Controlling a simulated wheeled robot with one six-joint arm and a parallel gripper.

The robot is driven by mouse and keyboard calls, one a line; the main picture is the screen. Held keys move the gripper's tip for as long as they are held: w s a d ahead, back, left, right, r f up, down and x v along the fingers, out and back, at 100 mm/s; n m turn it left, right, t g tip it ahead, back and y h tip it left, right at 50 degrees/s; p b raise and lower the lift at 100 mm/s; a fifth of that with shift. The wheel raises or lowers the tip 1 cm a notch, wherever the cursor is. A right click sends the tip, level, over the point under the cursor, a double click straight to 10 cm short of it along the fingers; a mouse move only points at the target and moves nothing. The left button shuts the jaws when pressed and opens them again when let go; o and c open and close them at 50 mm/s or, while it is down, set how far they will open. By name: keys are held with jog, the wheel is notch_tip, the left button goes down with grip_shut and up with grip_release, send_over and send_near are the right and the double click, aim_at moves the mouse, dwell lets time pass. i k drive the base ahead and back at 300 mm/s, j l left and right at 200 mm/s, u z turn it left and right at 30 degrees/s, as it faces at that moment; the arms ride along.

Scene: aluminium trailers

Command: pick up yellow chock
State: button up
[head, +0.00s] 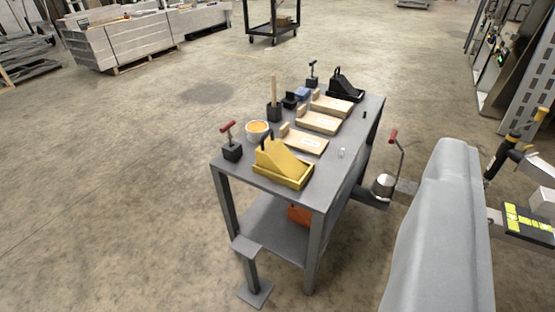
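The yellow chock (278,157) is a wedge on the near end of a grey metal table (245,172). It sits in or on a low yellow base (297,180) with a raised rim; I cannot tell if the two are one piece. A dark handle or loop shows at its upper left. My gripper is not in view, and nothing is seen touching the chock.
A black chock (346,87) is at the far end. A large grey moulded form (440,235) lies right of the table. Floor to the left is clear.

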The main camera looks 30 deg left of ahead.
aim_at(272, 155)
jog(key=i+j+z, duration=0.45)
jog(key=i+j, duration=0.15)
jog(key=j, duration=0.3)
